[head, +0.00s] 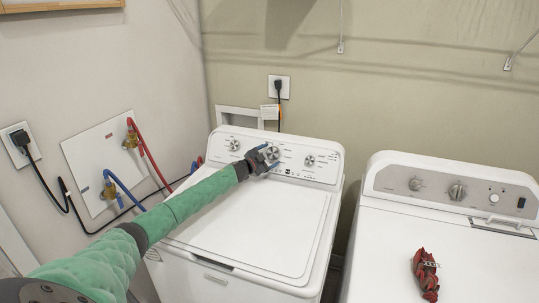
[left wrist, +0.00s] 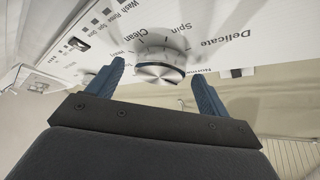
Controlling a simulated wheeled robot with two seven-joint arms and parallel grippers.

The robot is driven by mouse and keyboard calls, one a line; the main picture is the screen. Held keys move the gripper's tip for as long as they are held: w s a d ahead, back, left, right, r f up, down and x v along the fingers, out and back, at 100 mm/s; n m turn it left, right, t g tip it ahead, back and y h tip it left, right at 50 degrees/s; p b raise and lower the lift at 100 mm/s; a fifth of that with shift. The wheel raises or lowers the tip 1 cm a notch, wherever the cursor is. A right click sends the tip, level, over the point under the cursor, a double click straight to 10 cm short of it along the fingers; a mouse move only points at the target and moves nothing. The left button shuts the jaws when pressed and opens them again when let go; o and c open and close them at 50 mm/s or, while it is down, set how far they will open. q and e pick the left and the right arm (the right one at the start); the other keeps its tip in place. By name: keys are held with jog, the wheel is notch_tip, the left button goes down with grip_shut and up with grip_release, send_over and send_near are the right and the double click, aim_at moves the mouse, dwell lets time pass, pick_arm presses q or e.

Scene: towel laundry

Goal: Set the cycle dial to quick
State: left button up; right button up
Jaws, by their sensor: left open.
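The white washer (head: 245,222) stands in the middle of the head view, lid shut. Its panel has three round knobs; the middle one is the silver cycle dial (head: 272,153), partly behind my left gripper (head: 265,159). In the left wrist view the dial (left wrist: 158,72) sits between the two blue fingers of my left gripper (left wrist: 156,72), which are open with a gap on each side. Labels around it read Delicate, Spin and Clean; others are cut off or hidden. I cannot read a quick label or tell where the dial points. My right gripper is not in view.
A second white machine (head: 445,245) stands to the right, with a crumpled red cloth (head: 426,275) on its top. Red and blue hoses (head: 147,157) and black cords run along the left wall. The washer lid (head: 250,228) is clear beneath my arm.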

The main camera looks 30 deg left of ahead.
pick_arm(q)
jog(key=shift+w, duration=0.15)
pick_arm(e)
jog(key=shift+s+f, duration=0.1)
pick_arm(q)
jog(key=c, duration=1)
jog(key=shift+r, duration=0.1)
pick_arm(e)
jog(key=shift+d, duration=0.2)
